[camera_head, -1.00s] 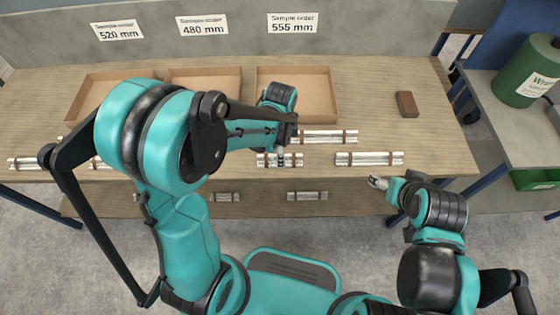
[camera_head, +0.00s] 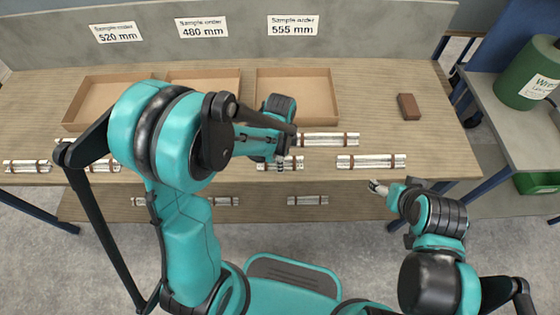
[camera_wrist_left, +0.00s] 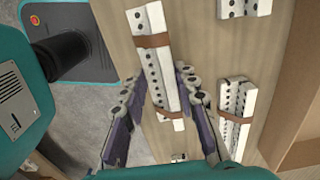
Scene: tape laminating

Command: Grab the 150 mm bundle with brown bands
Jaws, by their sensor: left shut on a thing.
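Short, pale metal bundles with brown bands lie along the front of the table. My left gripper (camera_head: 283,158) is over one bundle (camera_head: 294,163) near the table's front edge and hides part of it. In the left wrist view the fingers (camera_wrist_left: 160,88) are shut on this bundle (camera_wrist_left: 156,68), on either side of it, with brown bands above and below the grip. No length marking is readable on it. My right gripper (camera_head: 378,187) is in front of the table edge, apart from any bundle, and too small to tell its opening.
A longer bundle (camera_head: 328,139) lies just behind, and another (camera_head: 371,161) lies to the right. More bundles lie at the left (camera_head: 27,166) and on a lower shelf (camera_head: 307,200). Open cardboard trays (camera_head: 334,104) stand at the back. A brown block (camera_head: 408,106) sits at the right.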

